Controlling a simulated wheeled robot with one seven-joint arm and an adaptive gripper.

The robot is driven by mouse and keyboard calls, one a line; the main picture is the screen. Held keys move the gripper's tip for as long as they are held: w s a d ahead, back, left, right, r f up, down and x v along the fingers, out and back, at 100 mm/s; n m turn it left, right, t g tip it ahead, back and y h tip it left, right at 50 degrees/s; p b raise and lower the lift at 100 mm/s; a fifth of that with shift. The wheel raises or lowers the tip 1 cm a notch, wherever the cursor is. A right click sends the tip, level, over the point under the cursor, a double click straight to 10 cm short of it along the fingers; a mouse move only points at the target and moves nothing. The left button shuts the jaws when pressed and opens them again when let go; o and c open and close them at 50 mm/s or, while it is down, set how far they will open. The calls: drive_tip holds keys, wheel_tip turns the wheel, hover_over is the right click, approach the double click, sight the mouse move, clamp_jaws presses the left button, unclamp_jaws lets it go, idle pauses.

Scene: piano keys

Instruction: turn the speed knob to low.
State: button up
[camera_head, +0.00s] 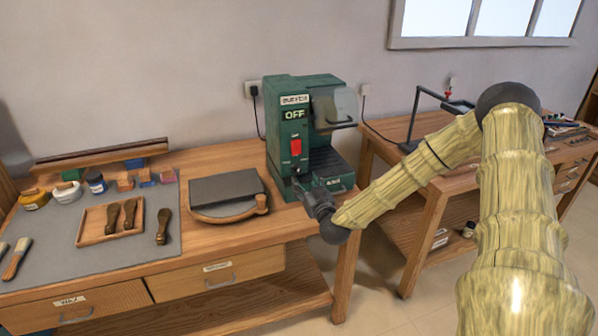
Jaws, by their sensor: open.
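A green machine (300,92) stands at the right end of the near workbench. Its front carries a small label, an "OFF" sign (294,114) and a red switch (295,147). I cannot make out the speed knob clearly; the lower front of the machine, below the red switch, is partly covered by my gripper. My gripper (301,188) is at that lower front corner, close to the machine. It is open, with its fingers pointing toward the machine. I cannot tell whether it touches the machine or has a knob between its fingers.
A clear guard (335,106) sticks out at the machine's right. A grey mat (60,240) holds paint jars, a tool tray (90,226) and brushes. Another bench (420,183) stands at right.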

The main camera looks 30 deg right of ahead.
sight(298, 171)
drive_tip(key=shift+p+x, duration=0.55)
drive_tip(key=shift+x, duration=3.05)
drive_tip(key=shift+a, duration=0.1)
drive_tip(key=shift+c, duration=0.4)
drive_tip(key=c, duration=0.9)
